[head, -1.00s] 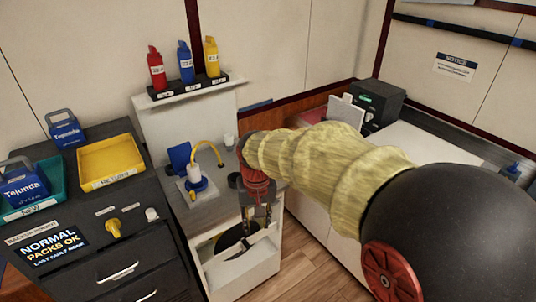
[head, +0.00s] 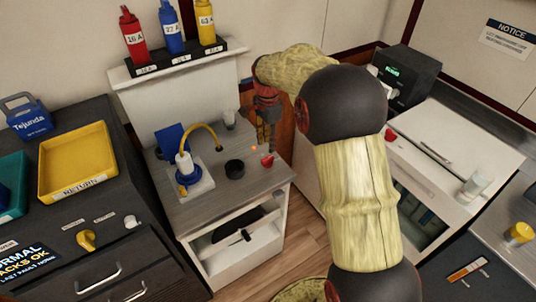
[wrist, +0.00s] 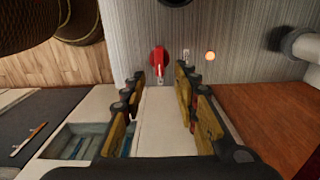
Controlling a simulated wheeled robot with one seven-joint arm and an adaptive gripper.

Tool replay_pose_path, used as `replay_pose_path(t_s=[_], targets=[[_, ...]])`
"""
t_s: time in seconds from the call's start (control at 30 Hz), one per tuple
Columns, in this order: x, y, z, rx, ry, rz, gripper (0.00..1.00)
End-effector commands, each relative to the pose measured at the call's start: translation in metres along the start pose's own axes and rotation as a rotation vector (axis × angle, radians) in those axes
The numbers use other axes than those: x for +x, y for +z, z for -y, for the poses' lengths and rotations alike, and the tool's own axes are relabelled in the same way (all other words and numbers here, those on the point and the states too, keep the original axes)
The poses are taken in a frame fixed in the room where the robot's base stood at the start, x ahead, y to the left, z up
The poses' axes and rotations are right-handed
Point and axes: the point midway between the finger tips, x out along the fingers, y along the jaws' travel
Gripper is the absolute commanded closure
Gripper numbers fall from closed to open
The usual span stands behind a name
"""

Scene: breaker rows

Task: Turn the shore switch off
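A small red rotary switch (head: 267,160) sits on the right part of the grey counter, beside a lit orange lamp (head: 253,148). It is the likely shore switch; its label is too small to read. In the wrist view the red switch (wrist: 159,57) lies just beyond and between the fingertips, with the lamp (wrist: 210,56) to its right. My gripper (head: 266,142) points down behind the switch in the head view. The wrist view shows my gripper (wrist: 160,75) open and empty, its fingers apart from the switch.
A black round cap (head: 234,169) and a blue-white plug with yellow cable (head: 188,170) stand left of the switch. A shelf of coloured bottles (head: 180,60) is behind. A white-topped cabinet (head: 440,150) and a black box (head: 406,75) are at right.

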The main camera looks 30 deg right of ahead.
Motion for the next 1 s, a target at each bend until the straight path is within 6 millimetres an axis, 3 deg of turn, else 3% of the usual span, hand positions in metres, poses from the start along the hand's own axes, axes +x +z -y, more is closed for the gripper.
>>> replay_pose_path(t_s=[0.53, 0.87, 1.0], targets=[[0.071, 0.0, -0.001, -0.003, 0.001, 0.0, 0.7], [0.075, 0.0, 0.0, -0.003, -0.001, 0.0, 0.7], [0.075, 0.0, 0.0, -0.003, -0.001, 0.0, 0.78]])
